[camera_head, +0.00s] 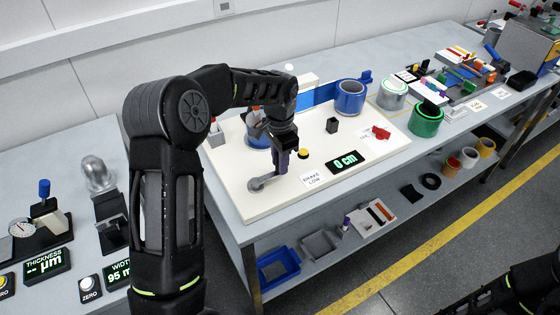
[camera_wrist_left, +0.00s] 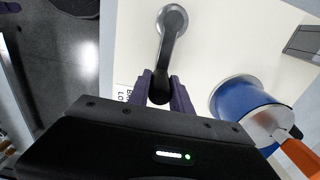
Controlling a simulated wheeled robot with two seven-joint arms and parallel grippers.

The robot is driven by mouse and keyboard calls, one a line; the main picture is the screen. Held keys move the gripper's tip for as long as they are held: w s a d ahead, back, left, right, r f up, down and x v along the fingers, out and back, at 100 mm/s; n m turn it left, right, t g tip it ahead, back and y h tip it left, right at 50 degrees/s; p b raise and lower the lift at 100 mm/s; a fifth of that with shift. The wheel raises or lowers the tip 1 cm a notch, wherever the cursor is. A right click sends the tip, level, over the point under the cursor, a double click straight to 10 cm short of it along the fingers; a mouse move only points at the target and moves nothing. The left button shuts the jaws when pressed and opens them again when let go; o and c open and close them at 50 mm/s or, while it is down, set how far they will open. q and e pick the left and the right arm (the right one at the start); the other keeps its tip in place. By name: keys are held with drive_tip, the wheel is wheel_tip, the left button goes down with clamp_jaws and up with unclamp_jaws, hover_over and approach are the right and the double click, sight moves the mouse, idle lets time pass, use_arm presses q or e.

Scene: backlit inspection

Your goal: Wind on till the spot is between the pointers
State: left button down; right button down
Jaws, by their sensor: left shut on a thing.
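My left gripper (camera_head: 282,162) points down over the white board and is shut on the dark knob of the grey crank (camera_head: 262,184). In the left wrist view, its purple fingers (camera_wrist_left: 160,92) close on the knob, and the crank arm (camera_wrist_left: 172,28) runs up to its round hub. A blue film strip (camera_head: 318,96) runs at the back of the board toward a blue reel (camera_head: 350,98). Another blue reel (camera_head: 257,137) is partly behind my arm; a blue reel shows in the wrist view (camera_wrist_left: 238,98). The display (camera_head: 345,162) reads 0 cm. I cannot make out the spot or pointers.
A yellow button (camera_head: 303,154), a "BRAKE LOW" label (camera_head: 313,180), a black block (camera_head: 332,125) and a red item (camera_head: 381,133) are on the board. Green (camera_head: 426,121) and grey (camera_head: 392,94) reels stand to the right. Gauges fill the left bench.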

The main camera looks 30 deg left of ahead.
idle(0.4)
use_arm(q)
drive_tip(key=shift+s+d+f, duration=0.1)
drive_tip(key=shift+s+d, duration=0.2)
drive_tip(key=shift+d, duration=0.15)
drive_tip(key=shift+s+d, duration=0.1)
drive_tip(key=shift+s, duration=0.05)
drive_tip(key=shift+b, duration=0.3)
drive_tip(key=shift+s+d, duration=0.45)
drive_tip(key=shift+s, duration=0.1)
